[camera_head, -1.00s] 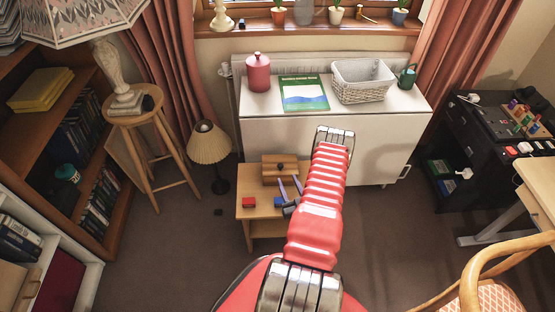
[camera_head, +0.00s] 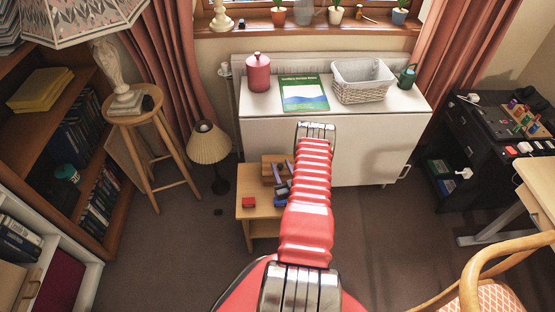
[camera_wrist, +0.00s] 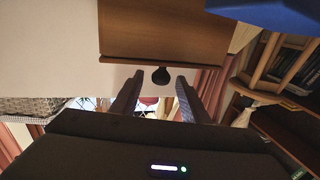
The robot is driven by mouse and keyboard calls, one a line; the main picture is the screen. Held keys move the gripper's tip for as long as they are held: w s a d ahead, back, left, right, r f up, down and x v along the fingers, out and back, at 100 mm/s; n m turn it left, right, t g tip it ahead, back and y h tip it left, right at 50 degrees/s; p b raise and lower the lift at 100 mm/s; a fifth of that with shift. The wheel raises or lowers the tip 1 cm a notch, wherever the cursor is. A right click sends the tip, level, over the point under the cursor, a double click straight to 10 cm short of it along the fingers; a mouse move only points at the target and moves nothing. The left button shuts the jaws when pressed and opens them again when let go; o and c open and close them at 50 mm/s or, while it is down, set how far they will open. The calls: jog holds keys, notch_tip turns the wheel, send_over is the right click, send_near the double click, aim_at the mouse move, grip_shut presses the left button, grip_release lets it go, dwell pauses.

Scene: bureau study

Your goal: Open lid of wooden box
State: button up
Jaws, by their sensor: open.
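The wooden box (camera_head: 268,161) sits on a small light wood table (camera_head: 249,184), partly hidden behind my arm in the head view. In the wrist view the box (camera_wrist: 165,32) fills the top middle, with a dark round knob (camera_wrist: 161,76) at its edge. My gripper (camera_wrist: 159,84) is open, and the knob appears between its two fingers, apart from both. In the head view my gripper (camera_head: 283,171) is in front of the box. The lid looks shut. Whether the fingertips reach around the knob in depth I cannot tell.
A red block (camera_head: 249,202) and a blue object (camera_head: 280,202) lie on the table in front of the box; the blue object also shows in the wrist view (camera_wrist: 268,12). A white cabinet (camera_head: 350,150) stands behind, and a lamp (camera_head: 208,142) to the left.

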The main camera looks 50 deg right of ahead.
aim_at(278, 159)
jog(key=shift+x, duration=2.65)
grip_shut()
